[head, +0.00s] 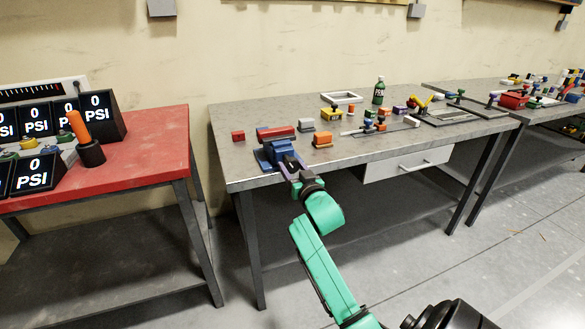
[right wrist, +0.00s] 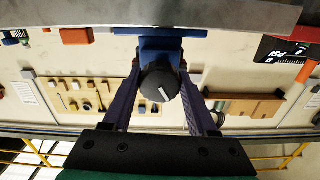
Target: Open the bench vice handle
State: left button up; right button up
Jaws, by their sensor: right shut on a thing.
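The bench vice (head: 268,158) is blue and sits at the front left edge of the grey workbench, with a red bar at its top. In the right wrist view its blue body (right wrist: 160,48) is behind a dark round handle knob (right wrist: 161,86) with a white mark on its face. My right gripper (head: 287,170) reaches the front of the vice. In the right wrist view its two fingers (right wrist: 160,75) lie on either side of the knob, shut on it. In the head view the gripper hides the handle. My left gripper is out of view.
A red table (head: 150,150) with PSI gauges stands left, across a gap.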

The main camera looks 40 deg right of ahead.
jog(key=shift+n, duration=0.3)
jog(key=shift+s+r+n+p, duration=0.1)
jog(key=shift+n+p, duration=0.5)
jog(key=shift+n, duration=0.6)
jog(key=n, duration=0.2)
jog(key=shift+s+r+n+p, duration=0.1)
jog(key=shift+n+p, duration=0.25)
jog(key=shift+n, duration=0.05)
jog(key=n, duration=0.3)
jog(key=r+n, duration=0.1)
jog(key=n, duration=0.2)
jog(key=shift+s+p, duration=0.15)
jog(key=shift+p, duration=0.2)
jog(key=shift+n, duration=1.1)
jog(key=n, duration=0.2)
jog(key=shift+w+d+f+n, duration=0.15)
jog(key=shift+w+f+n, duration=0.05)
jog(key=shift+w+n, duration=0.2)
jog(key=n, duration=0.5)
jog(key=shift+n, duration=0.3)
